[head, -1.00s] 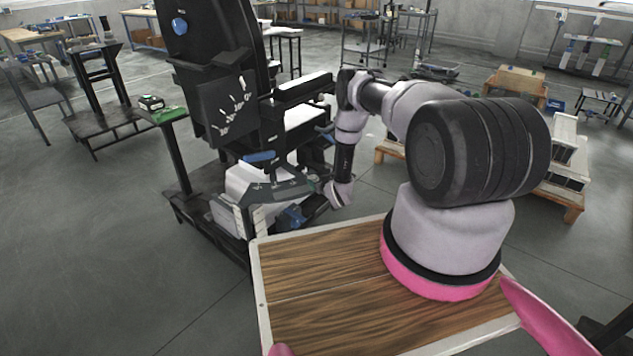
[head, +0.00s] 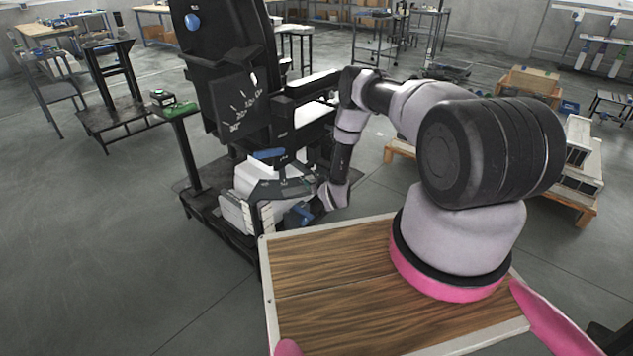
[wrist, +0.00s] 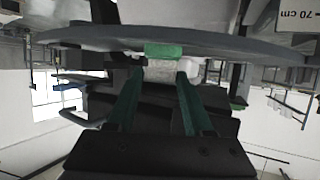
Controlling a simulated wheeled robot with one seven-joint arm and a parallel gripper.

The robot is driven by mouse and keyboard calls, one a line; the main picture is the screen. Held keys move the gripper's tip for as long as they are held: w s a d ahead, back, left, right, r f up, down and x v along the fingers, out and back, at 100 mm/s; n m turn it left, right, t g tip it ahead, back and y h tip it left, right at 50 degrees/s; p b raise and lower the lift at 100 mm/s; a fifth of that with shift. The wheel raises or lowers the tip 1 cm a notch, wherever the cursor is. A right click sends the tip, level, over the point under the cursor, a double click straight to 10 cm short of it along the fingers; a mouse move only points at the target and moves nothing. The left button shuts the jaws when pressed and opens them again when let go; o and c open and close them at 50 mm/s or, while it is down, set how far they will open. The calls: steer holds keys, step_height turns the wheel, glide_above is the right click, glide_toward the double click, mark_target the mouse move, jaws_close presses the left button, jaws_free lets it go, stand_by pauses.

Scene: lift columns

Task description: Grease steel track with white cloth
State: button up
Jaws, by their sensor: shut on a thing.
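In the wrist view, my gripper (wrist: 162,88) has its two dark green fingers closed on a small whitish piece, which looks like the white cloth (wrist: 164,70). A green block (wrist: 163,51) sits just beyond the fingertips, against a long curved grey bar (wrist: 230,48) that crosses the view. I cannot tell whether this bar is the steel track, or whether the cloth touches it. In the head view, my arm reaches down beside a tall black lift column (head: 225,60) with an angle scale. My gripper's fingers and the cloth cannot be made out there.
A wooden board with a pale rim (head: 330,270) lies in front of me, under my arm. A stand with a green top (head: 175,110) is left of the column. Pallets with white boxes (head: 580,165) stand at right. Open grey floor lies at left.

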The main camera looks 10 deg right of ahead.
steer(key=shift+s+a, duration=0.3)
steer(key=shift+a, duration=1.85)
steer(key=shift+s+a, duration=0.35)
steer(key=shift+a, duration=1.85)
steer(key=shift+s+a, duration=0.3)
steer(key=shift+a, duration=1.85)
steer(key=shift+w+d+r, duration=0.1)
steer(key=shift+w+d, duration=0.15)
steer(key=shift+d, duration=1.35)
steer(key=shift+w+d, duration=0.2)
steer(key=shift+d, duration=1.35)
steer(key=shift+w+d, duration=0.3)
steer(key=shift+d, duration=1.75)
steer(key=shift+w+d, duration=0.25)
steer(key=shift+d, duration=1.85)
steer(key=shift+w+d, duration=0.3)
steer(key=shift+d, duration=1.75)
steer(key=shift+s+a, duration=0.25)
steer(key=shift+a, duration=1.35)
steer(key=shift+s+a, duration=0.2)
steer(key=shift+a, duration=1.4)
steer(key=shift+s+a, duration=0.25)
steer(key=shift+a, duration=1.35)
